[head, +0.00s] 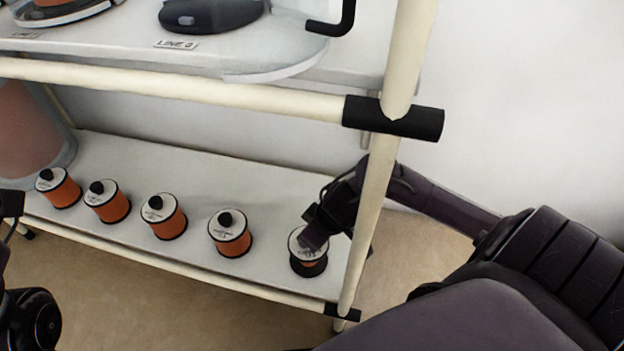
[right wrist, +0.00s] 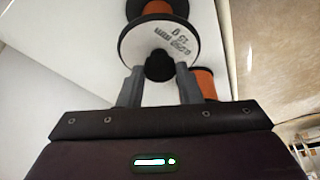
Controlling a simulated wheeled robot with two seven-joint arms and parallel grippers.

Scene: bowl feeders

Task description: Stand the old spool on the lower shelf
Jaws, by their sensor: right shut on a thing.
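The old spool (head: 309,268), with a white top and only a little orange wire, is upright at the right end of the lower shelf (head: 265,196). In the right wrist view the spool (right wrist: 160,40) shows its printed white flange and black knob. My right gripper (head: 314,238) is shut on that knob from above; its two grey fingers (right wrist: 159,72) lie on either side of it. Whether the spool's base touches the shelf is hard to tell. Dark parts of my left arm show at the left edge of the head view; its fingers cannot be made out.
Several fuller orange spools (head: 231,233) stand in a row to the left on the lower shelf. A cream post (head: 376,190) rises close beside my right gripper. A cream rail (head: 170,262) runs along the front.

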